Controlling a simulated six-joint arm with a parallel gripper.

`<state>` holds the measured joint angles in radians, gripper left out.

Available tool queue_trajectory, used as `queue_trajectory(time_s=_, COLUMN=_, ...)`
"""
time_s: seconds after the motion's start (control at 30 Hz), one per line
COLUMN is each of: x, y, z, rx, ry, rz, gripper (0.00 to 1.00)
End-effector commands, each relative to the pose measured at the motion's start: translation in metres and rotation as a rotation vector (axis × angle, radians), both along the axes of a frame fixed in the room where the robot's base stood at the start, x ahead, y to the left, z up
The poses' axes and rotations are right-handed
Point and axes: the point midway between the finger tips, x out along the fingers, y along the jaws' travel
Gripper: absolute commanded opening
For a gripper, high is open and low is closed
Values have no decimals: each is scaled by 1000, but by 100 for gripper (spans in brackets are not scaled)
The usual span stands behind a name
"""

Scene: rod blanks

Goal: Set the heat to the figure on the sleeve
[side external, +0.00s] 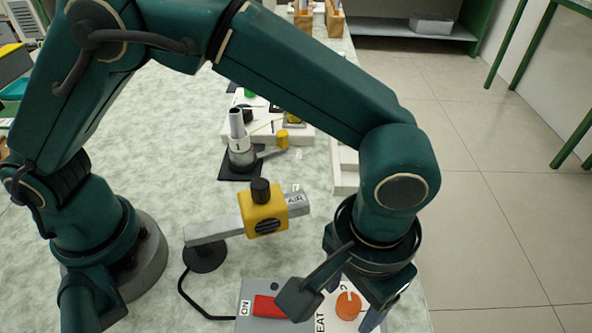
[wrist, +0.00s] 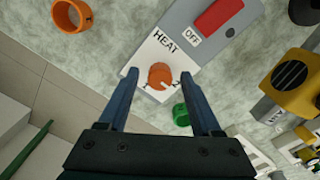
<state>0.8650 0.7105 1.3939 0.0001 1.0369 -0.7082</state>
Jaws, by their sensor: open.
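The orange heat knob (wrist: 159,74) sits on a white plate marked HEAT (wrist: 150,57), with figures along one edge; 1 and 2 partly show. A pale mark on the knob faces that edge; its exact setting is unclear. My gripper (wrist: 160,78) is open, a finger on each side of the knob; contact cannot be told. The side external view shows the knob (side external: 348,305) between the fingers. A green ring (wrist: 181,115) lies near the plate.
A red rocker switch (side external: 268,306) sits on the same grey box, with ON and OFF labels. The yellow-headed AIR fixture (side external: 263,213) stands close behind the box. A metal post on a dark base (side external: 240,150) is farther back. The table's right edge is near my gripper.

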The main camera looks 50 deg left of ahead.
Motion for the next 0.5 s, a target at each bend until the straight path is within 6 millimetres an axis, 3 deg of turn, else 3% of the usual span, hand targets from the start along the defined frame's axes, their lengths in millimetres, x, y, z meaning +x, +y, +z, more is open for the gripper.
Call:
queue_trajectory(time_s=0.1, x=0, y=0, z=0, rx=0, ry=0, rz=0, gripper=62)
queue_trajectory(time_s=0.27, x=0, y=0, z=0, rx=0, ry=0, rz=0, gripper=1)
queue_trajectory(time_s=0.5, x=0, y=0, z=1, rx=0, ry=0, rz=-8, gripper=0)
